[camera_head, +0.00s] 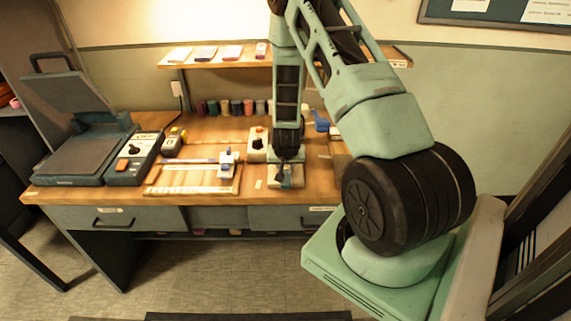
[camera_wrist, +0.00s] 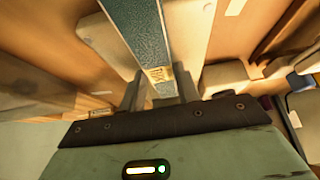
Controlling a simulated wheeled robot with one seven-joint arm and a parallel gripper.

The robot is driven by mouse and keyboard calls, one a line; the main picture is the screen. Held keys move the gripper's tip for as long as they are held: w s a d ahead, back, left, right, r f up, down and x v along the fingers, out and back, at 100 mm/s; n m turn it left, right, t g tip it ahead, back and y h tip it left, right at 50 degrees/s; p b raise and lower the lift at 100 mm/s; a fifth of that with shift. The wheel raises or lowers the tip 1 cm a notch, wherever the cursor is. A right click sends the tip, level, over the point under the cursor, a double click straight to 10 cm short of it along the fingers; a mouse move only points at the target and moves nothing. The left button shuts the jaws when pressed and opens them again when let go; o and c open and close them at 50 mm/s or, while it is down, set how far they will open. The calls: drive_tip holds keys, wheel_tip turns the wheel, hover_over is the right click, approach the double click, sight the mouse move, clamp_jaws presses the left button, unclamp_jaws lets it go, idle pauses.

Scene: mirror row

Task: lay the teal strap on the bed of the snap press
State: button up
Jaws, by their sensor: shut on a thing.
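The teal strap (camera_wrist: 143,32) runs straight out from my gripper in the wrist view, with a small tan label near the fingers. My gripper (camera_wrist: 160,93) is shut on it, one finger on each side. In the head view my gripper (camera_head: 289,168) is low over the front of the workbench, and only a little teal shows there. I cannot tell whether the strap touches the bench. A beige device with an orange knob (camera_head: 257,143) stands just left of my gripper. It may be the snap press, but its bed is not clear.
A large open hinged press (camera_head: 72,157) with a control box (camera_head: 135,158) fills the bench's left end. A board (camera_head: 190,180) with a white-and-blue fixture (camera_head: 228,160) lies between it and my gripper. Several spools (camera_head: 236,107) line the back, under a shelf (camera_head: 225,57).

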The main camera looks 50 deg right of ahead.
drive_tip(key=o, duration=1.1)
drive_tip(key=shift+o, duration=0.2)
drive_tip(key=v, duration=1.7)
drive_tip(key=shift+r, duration=0.2)
drive_tip(key=shift+s, duration=0.1)
